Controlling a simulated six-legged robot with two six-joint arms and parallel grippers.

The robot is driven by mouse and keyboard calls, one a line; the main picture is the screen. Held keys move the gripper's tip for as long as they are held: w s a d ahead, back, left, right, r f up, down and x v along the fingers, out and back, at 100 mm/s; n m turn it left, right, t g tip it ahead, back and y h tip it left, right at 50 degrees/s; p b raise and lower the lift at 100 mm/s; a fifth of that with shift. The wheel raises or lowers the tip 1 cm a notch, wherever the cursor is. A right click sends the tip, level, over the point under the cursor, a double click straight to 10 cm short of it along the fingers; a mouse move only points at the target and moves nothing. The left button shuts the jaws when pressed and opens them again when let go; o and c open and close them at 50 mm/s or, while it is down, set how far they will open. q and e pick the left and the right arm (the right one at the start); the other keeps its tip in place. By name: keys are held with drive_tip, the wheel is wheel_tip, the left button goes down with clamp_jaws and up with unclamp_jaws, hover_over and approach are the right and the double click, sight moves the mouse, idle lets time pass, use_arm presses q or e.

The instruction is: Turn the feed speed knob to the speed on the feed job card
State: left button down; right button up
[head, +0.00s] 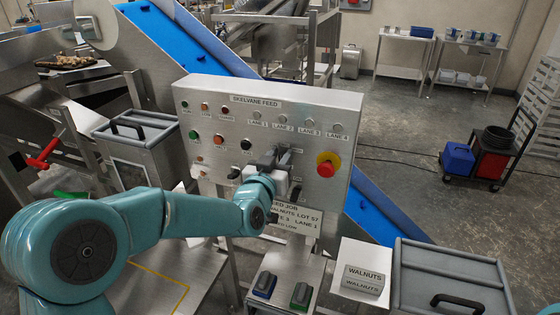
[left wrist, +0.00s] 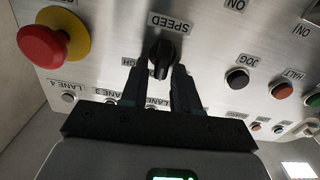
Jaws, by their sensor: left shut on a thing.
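The grey Skelvane feed panel (head: 262,105) stands in front of me. My left gripper (head: 276,162) reaches its middle and is shut on the black speed knob (left wrist: 161,56). In the left wrist view the two dark fingers (left wrist: 160,82) lie on either side of the knob, below an upside-down SPEED label (left wrist: 170,23). A partly covered HIGH label (left wrist: 131,63) shows beside one finger. The knob's pointer direction is unclear. The feed job card (head: 300,213) is partly hidden by my left arm; walnuts, lot 57, lane 1 and the word LOW are readable. My right gripper is not in view.
A red emergency button on a yellow base (head: 327,164) sits right of the knob.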

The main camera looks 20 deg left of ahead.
use_arm(q)
drive_tip(key=shift+a+f+n+b, duration=0.1)
drive_tip(key=shift+a+n+b, duration=0.1)
drive_tip(key=shift+n+b, duration=1.5)
drive_tip(key=shift+a+f+n+b, duration=0.15)
drive_tip(key=shift+n+b, duration=0.95)
drive_tip(key=shift+b, duration=1.2)
drive_tip(key=shift+a+n+b, duration=0.2)
drive_tip(key=shift+n+b, duration=1.2)
drive_tip(key=shift+b, duration=0.6)
drive_tip(key=c, duration=1.1)
unclamp_jaws()
drive_tip(key=s, duration=0.5)
drive_tip(key=s+b, duration=0.1)
drive_tip(key=s, duration=1)
drive_tip(key=shift+s+a, duration=0.2)
drive_tip(key=shift+a, duration=0.05)
